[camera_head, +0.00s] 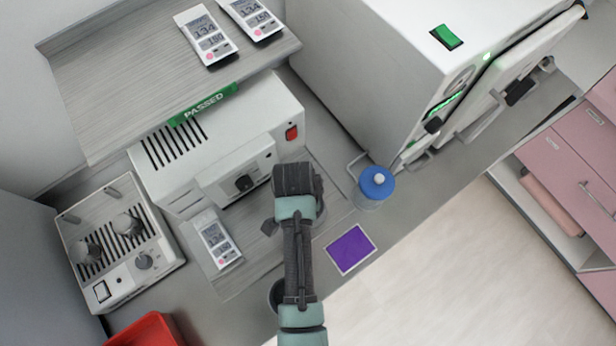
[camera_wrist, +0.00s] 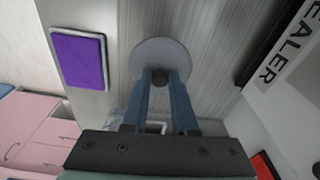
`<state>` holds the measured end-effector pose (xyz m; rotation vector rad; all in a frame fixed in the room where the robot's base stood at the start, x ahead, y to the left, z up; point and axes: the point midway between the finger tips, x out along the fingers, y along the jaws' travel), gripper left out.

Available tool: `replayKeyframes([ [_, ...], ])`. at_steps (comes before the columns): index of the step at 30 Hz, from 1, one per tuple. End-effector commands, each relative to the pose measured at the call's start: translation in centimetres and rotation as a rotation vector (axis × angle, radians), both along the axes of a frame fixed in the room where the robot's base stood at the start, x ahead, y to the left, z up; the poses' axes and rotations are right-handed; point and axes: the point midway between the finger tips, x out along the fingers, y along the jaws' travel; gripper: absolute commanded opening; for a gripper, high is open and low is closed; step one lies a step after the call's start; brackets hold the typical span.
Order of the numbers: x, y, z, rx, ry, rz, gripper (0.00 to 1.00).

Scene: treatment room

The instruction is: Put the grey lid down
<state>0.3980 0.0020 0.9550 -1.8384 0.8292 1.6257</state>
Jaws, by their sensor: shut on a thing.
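The grey lid (camera_wrist: 150,55) is a round, flat disc with a dark knob, seen in the wrist view beyond my fingertips. My gripper (camera_wrist: 161,80) is shut on the lid's knob. Behind the lid is a pale wood-grain surface; I cannot tell whether the lid touches it.
A purple pad (camera_head: 351,249) and a blue-topped jar (camera_head: 376,184) stand right of my arm. A handheld meter (camera_head: 217,240) lies to its left. The white sealer (camera_head: 220,150) is behind, a large white machine (camera_head: 390,70) back right. A red bin (camera_head: 147,331) is front left.

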Motion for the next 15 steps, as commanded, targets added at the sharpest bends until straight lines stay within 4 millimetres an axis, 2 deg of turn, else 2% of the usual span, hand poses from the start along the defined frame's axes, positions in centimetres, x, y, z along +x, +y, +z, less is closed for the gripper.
replayKeyframes([
  [9,0.03,0.00,-0.31,0.000,0.000,0.000,0.00],
  [10,0.04,0.00,-0.33,0.001,-0.001,0.000,0.28],
  [15,0.03,0.00,-0.26,0.000,0.000,0.000,0.56],
])
